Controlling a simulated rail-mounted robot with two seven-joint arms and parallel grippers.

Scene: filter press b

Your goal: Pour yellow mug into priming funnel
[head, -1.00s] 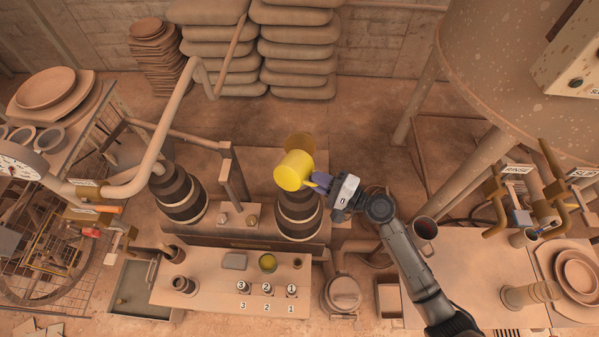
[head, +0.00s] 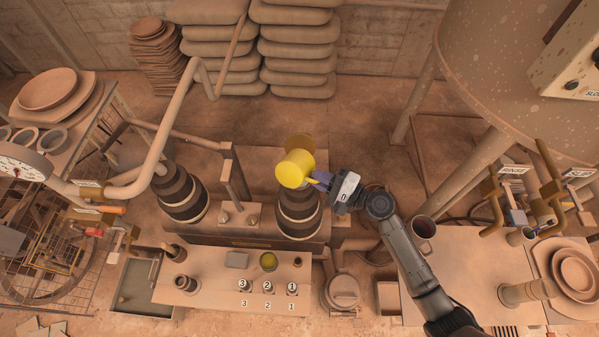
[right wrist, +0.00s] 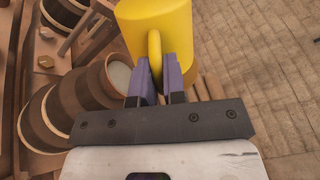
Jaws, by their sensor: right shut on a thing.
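My right gripper (head: 324,181) is shut on the handle of the yellow mug (head: 294,167). In the right wrist view the purple fingers (right wrist: 156,78) sit on either side of the handle of the mug (right wrist: 155,28). The mug is held tilted above the right-hand dark banded cylinder (head: 300,212). I cannot tell whether its mouth or base faces the head camera, and its contents are not seen. A round opening with a pale inside (right wrist: 118,74) shows below the mug in the wrist view; I cannot tell whether it is the priming funnel. My left gripper is not in view.
A second banded cylinder (head: 180,192) stands left. A bent pipe (head: 165,130) rises at left. A dark-filled mug (head: 423,228) stands on the right table (head: 455,285).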

